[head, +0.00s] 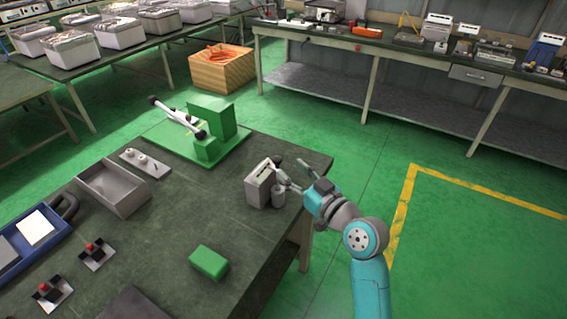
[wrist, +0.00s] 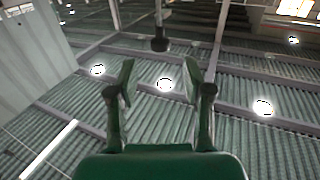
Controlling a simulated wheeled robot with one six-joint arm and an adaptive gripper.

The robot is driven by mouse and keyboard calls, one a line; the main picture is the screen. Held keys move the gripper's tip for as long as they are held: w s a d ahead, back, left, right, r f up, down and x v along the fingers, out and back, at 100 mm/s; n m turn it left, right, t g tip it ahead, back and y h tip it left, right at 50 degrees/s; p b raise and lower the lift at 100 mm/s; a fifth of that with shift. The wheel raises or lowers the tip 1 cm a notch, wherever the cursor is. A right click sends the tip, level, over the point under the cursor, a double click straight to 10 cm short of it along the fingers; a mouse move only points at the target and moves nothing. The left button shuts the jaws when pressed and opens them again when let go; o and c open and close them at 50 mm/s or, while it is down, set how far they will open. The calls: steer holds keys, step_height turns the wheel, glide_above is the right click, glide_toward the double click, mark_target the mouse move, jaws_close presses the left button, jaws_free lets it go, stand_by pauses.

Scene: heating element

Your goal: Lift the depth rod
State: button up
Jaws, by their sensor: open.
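A small light grey box-shaped device (head: 259,187) stands near the right edge of the dark table, with a short grey cylinder (head: 278,196) beside it. A dark round knob (head: 276,161) shows at the top of the device; I cannot tell for sure whether it belongs to the depth rod. My gripper (head: 285,175) is just right of the device, its fingers pointing left at about knob height. In the wrist view my gripper (wrist: 157,80) is open with nothing between its fingers. A dark knob on a thin stem (wrist: 160,43) shows beyond the fingertips, near the top.
The table (head: 190,215) also holds a green block (head: 208,262), a grey open tray (head: 113,188), a green base with a lever (head: 181,118), and small red-knobbed parts (head: 97,253). The table surface between the device and the green block is clear. The wrist view mostly shows the ceiling.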

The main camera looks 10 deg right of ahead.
steer(key=v, duration=0.6)
steer(key=shift+s+d, duration=0.15)
steer(key=s+d+f+m+h, duration=0.3)
steer(key=s+f+h, duration=0.1)
steer(key=s+f, duration=0.55)
steer(key=s+d+f+m+h, duration=0.2)
steer(key=s+f+m+h, duration=0.1)
steer(key=s+f, duration=0.65)
steer(key=s+d+r+h, duration=0.1)
steer(key=s+r, duration=0.1)
steer(key=s, duration=1)
steer(key=s+d+r+h, duration=0.1)
steer(key=s+r, duration=0.1)
steer(key=s, duration=1)
steer(key=shift+s+r+g, duration=0.15)
steer(key=shift+r+g, duration=0.15)
steer(key=shift+r, duration=0.05)
